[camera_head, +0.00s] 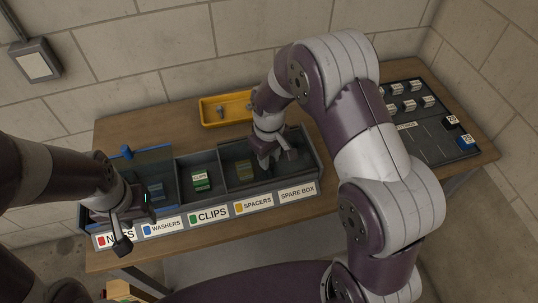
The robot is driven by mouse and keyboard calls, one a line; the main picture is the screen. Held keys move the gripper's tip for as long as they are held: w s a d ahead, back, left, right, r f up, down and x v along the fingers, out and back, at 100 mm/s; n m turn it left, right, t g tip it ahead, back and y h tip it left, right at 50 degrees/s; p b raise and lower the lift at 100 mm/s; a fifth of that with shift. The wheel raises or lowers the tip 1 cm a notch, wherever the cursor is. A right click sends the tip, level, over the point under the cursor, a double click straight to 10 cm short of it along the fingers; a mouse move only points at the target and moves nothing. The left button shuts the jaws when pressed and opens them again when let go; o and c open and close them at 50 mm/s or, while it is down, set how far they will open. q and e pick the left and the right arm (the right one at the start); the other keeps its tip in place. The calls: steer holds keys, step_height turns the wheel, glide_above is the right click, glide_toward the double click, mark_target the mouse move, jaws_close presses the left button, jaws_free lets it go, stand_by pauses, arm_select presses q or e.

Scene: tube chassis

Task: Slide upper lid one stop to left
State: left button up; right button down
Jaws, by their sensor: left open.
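A long dark organizer box (181,187) with several compartments stands on the table. A clear lid with a blue edge and blue knob (126,152) covers the left part, over nuts and washers. A second clear, dark-edged lid (233,164) seems to cover the right part, over spacers and spare box. I cannot tell which lid is the upper one. The clips compartment (202,181) between looks uncovered. My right gripper (276,162) points down at the right lid; its fingertips and any knob there are hard to make out. My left gripper (133,222) is open by the nuts label.
A yellow tray (211,119) with small metal parts lies behind the box. A dark board (437,140) with several small labelled blocks is at the right. My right arm hides the table between. Bare table (140,126) shows at the back left.

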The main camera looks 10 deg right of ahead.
steer(key=a, duration=1.2)
steer(key=shift+s+a+r+p, duration=0.1)
steer(key=shift+s+a+p, duration=0.1)
steer(key=shift+a+p, duration=0.15)
steer(key=c, duration=0.9)
jaws_free()
steer(key=shift+s, duration=0.15)
step_height(320, 180, up, 13)
steer(key=shift+d+f, duration=0.1)
